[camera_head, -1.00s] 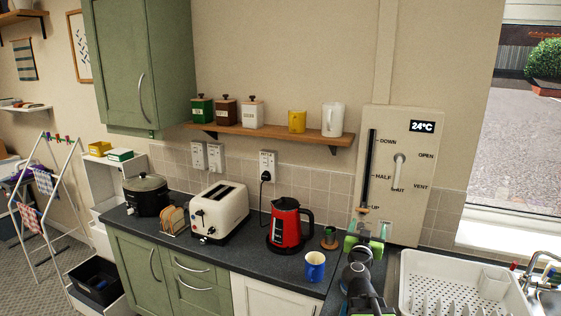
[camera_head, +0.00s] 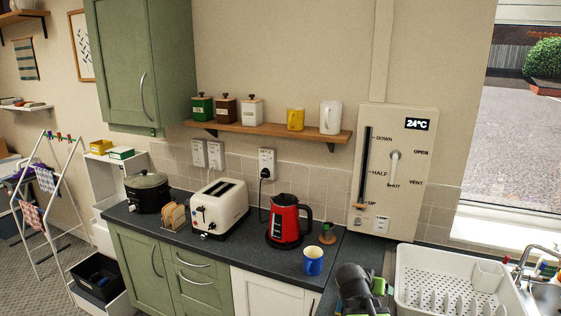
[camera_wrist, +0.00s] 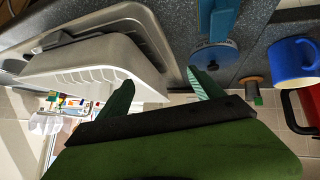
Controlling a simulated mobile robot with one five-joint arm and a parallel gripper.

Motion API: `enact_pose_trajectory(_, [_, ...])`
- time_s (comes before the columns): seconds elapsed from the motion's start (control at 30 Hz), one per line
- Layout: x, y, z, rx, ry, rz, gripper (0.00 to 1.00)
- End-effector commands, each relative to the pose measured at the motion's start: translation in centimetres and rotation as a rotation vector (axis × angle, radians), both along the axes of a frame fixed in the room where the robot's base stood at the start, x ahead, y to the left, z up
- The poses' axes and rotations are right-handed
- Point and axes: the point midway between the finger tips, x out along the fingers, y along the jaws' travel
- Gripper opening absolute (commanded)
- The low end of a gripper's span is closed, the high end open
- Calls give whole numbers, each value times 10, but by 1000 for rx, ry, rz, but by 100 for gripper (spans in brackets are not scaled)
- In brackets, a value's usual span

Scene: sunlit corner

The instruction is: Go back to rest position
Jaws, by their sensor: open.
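My gripper (camera_wrist: 160,88) is open and empty in the wrist view, its two green fingers apart with nothing between them. In the head view my arm is drawn in low at the bottom edge, over the counter, and the fingertips are hard to make out. It is apart from the cream wall panel (camera_head: 421,195), which reads 24°C. The panel's slider knob (camera_head: 360,206) is at the bottom of its slot, by the UP mark. The panel's grey lever (camera_head: 395,168) hangs down near SHUT.
A white dish rack (camera_head: 440,258) is right of my arm. It also shows in the wrist view (camera_wrist: 85,55). A blue mug (camera_head: 313,262) and red kettle (camera_head: 284,222) stand left. A blue item with a round base (camera_wrist: 213,55) stands near the fingers in the wrist view.

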Motion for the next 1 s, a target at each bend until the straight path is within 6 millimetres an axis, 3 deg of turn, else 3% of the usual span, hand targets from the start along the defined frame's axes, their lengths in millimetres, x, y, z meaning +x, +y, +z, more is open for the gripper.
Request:
enact_pose_trajectory(0.13, [-40,44,-44,151,277,118,76])
enact_pose_trajectory(0.23, [-68,81,-63,265,443,246,76])
enact_pose_trajectory(0.37, [-102,130,-74,412,614,447,76])
enact_pose_trajectory(0.4, [-109,136,-90,433,638,478,76])
enact_pose_trajectory(0.5, [-114,134,-124,431,650,466,76])
enact_pose_trajectory(0.7, [-125,133,-168,438,681,457,76])
enact_pose_trajectory(0.8, [-129,133,-178,440,691,454,76])
enact_pose_trajectory(1.0, [-130,133,-175,441,694,453,76])
